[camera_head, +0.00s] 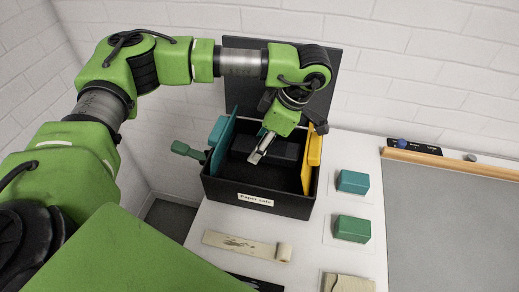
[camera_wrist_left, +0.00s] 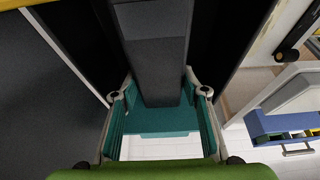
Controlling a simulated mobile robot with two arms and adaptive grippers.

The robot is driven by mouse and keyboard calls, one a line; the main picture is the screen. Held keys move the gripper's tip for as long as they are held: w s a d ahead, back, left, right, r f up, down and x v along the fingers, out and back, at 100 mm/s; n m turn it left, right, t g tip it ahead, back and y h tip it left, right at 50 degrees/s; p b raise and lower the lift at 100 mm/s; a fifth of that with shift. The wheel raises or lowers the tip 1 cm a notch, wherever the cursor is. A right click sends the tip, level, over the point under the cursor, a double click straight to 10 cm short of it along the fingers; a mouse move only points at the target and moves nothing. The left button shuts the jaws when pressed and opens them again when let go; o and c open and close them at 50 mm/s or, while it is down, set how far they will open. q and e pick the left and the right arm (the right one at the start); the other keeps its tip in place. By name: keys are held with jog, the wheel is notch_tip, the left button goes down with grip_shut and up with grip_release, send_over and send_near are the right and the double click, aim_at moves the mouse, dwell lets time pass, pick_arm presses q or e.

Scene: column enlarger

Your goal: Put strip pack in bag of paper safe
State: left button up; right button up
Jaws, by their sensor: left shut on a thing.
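The paper safe (camera_head: 231,196) is an open black box with its lid (camera_head: 318,80) raised behind. A long dark block (camera_head: 285,150) lies across its inside and also shows in the left wrist view (camera_wrist_left: 155,50). My left gripper (camera_head: 256,157) reaches down into the box from above, in front of that block. In the left wrist view its fingers (camera_wrist_left: 160,95) have a teal piece (camera_wrist_left: 165,121) between them, partly hidden by the dark block. I cannot tell whether the teal piece is the strip pack, nor make out the bag. My right gripper is not in view.
A teal panel (camera_head: 221,145) stands at the box's left side, a yellow one (camera_head: 307,155) at its right. A teal block (camera_head: 352,181) and a green block (camera_head: 352,228) rest to the right. A grey board (camera_head: 450,210) fills the right.

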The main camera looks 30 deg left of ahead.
pick_arm(q)
notch_tip(320, 180, down, 2)
jog(key=shift+f+p, duration=0.2)
jog(key=shift+p, duration=0.2)
jog(key=shift+f, duration=0.35)
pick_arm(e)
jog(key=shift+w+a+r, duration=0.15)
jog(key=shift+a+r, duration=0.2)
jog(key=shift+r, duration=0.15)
pick_arm(q)
jog(key=shift+f, duration=0.1)
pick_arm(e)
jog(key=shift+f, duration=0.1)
pick_arm(q)
jog(key=shift+f+b, duration=0.55)
jog(key=shift+b, duration=0.2)
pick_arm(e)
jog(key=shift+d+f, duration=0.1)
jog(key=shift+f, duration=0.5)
pick_arm(q)
jog(key=o, duration=1.4)
jog(key=shift+c, duration=0.2)
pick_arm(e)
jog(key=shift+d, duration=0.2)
pick_arm(q)
jog(key=shift+r, duration=0.1)
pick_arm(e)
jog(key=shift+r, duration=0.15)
